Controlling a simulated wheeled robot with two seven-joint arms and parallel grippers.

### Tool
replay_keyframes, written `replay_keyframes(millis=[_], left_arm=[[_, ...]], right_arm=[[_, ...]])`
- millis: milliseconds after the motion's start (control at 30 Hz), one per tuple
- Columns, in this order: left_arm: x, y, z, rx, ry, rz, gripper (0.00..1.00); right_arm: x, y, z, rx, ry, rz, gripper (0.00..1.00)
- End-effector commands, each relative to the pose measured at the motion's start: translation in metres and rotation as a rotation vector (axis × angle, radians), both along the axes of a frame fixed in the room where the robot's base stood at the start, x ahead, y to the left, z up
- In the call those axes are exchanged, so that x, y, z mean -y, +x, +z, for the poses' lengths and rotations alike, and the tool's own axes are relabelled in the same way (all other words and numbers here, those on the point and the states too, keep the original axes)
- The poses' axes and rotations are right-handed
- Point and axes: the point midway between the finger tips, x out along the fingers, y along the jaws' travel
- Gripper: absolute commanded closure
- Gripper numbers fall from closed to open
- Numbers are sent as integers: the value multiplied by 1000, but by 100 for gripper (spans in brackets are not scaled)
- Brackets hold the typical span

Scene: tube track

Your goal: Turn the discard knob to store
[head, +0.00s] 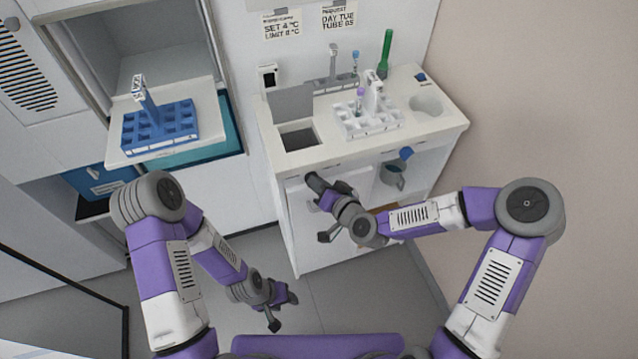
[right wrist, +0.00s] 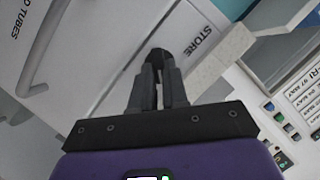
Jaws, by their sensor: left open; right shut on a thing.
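The discard knob (right wrist: 163,59) is a small dark piece on the white cabinet front in the right wrist view, beside the printed word STORE (right wrist: 200,40). My right gripper (right wrist: 158,84) is shut on the knob, which is partly hidden between its fingers. In the head view my right gripper (head: 318,187) is at the upper left of the white cabinet front (head: 306,235), and the knob cannot be made out there. My left gripper (head: 280,308) is open and empty, low over the floor. Which way the knob is turned is not clear.
Above the cabinet front, the counter has a square opening (head: 300,135), a white tube rack (head: 380,122) and a green tube (head: 386,52). A blue rack (head: 160,127) sits on a shelf at the left. The floor around my left gripper is clear.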

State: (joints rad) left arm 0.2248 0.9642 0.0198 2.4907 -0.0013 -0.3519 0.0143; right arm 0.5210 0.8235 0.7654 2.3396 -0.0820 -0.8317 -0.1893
Motion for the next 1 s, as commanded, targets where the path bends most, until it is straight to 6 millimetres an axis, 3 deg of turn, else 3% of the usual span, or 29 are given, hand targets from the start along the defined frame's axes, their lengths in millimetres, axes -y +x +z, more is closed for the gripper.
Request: replay_keyframes(millis=[467, 1000], left_arm=[[0, 0, -2, 0, 0, 0, 50], [0, 0, -14, 0, 0, 0, 50]], right_arm=[[-2, 0, 2, 35, -92, 3, 100], [-10, -2, 5, 184, -538, 2, 100]])
